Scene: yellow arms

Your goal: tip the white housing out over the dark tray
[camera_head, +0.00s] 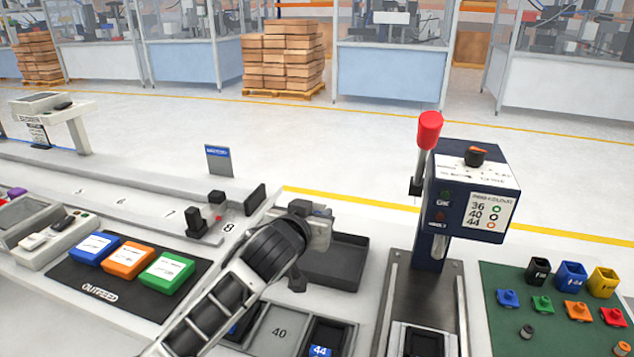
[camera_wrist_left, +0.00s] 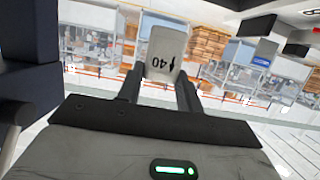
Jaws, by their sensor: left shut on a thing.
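My left gripper (camera_head: 318,230) reaches in over the dark tray (camera_head: 336,268), near its back left part. In the left wrist view its two dark fingers (camera_wrist_left: 160,88) are shut on the white housing (camera_wrist_left: 165,52). The housing is marked 40, and the number reads upside down in that view. It is held up in the air, with the far hall behind it. In the head view my wrist hides most of the housing, and I cannot clearly tell it from the gripper body. The visible floor of the tray looks empty. My right gripper is not in view.
The blue press-like station (camera_head: 470,195) with a red-knobbed lever stands to the right. Blue, orange and green boxes (camera_head: 127,262) lie on the outfeed mat at left. A grey bin marked 40 (camera_head: 279,330) lies in front. A green mat (camera_head: 560,320) holds several small coloured parts.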

